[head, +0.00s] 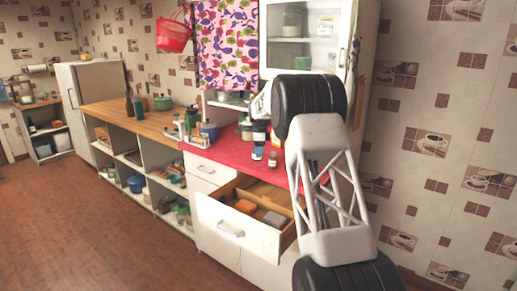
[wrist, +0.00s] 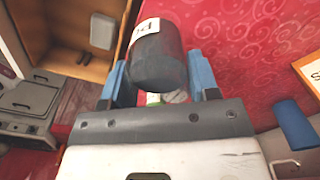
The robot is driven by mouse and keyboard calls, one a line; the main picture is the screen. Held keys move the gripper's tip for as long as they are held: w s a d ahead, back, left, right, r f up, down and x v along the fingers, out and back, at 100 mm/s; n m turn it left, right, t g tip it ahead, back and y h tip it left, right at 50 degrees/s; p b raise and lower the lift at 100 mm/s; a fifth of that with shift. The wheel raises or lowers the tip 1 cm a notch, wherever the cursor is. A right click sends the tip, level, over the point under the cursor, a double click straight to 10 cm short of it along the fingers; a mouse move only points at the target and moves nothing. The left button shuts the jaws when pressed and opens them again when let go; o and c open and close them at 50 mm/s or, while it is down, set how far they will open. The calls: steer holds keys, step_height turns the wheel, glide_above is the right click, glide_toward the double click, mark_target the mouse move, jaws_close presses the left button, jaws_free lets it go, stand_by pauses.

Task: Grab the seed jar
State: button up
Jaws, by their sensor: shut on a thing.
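A dark grey jar (wrist: 157,62) with a white label, its lettering upside down and only partly readable, is between the blue fingers of my gripper (wrist: 160,78) in the wrist view. I take it for the seed jar. The fingers are shut on its sides, and the jar sticks out past them above the red counter (wrist: 240,50). In the head view my arm hides most of the gripper, and I cannot clearly make out the jar there.
An open drawer (head: 238,224) with a few items juts out below the red counter (head: 226,156). Small containers, including a bottle (head: 258,152), stand near my arm. A wall cabinet (head: 303,50) hangs above. In the wrist view a blue cylinder (wrist: 295,128) is at right.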

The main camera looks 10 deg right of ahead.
steer(key=s, duration=0.7)
steer(key=shift+r, duration=0.35)
steer(key=shift+s, duration=0.1)
stand_by(0.4)
